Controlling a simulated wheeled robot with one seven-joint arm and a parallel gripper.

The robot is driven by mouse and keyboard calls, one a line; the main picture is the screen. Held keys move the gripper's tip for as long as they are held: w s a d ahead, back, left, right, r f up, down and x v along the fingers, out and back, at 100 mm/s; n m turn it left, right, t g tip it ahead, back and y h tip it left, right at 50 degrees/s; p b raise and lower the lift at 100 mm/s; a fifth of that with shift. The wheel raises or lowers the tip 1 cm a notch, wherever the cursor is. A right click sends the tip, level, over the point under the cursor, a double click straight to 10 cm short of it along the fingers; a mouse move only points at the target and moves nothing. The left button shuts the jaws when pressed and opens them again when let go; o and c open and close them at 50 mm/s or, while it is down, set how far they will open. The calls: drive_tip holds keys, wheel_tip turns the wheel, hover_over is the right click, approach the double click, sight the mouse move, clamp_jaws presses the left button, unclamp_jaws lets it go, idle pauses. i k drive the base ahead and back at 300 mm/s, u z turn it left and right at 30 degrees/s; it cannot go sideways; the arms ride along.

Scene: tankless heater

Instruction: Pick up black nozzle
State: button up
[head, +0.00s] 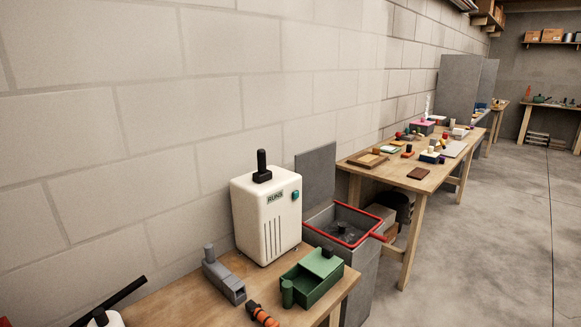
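A black upright piece that looks like the black nozzle (262,168) stands on top of the white heater box (268,217). It has a wider black foot and a narrow cylinder pointing up. The heater has a label and a teal knob on its front and stands at the back of the near wooden table (188,296), close to the wall. My gripper is not seen in the head view, so I cannot say whether it is open or shut.
A grey block-like part (224,277), a green open box (318,282) and an orange-black item (262,314) lie before the heater. A dark bar (112,300) slants at lower left. A grey bin with a red rim (345,239) stands right of the table. Floor at right is clear.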

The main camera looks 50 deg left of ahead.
sight(263, 176)
drive_tip(key=u, duration=0.05)
drive_tip(key=i, duration=2.65)
drive_tip(key=u, duration=3.05)
drive_tip(key=i, duration=1)
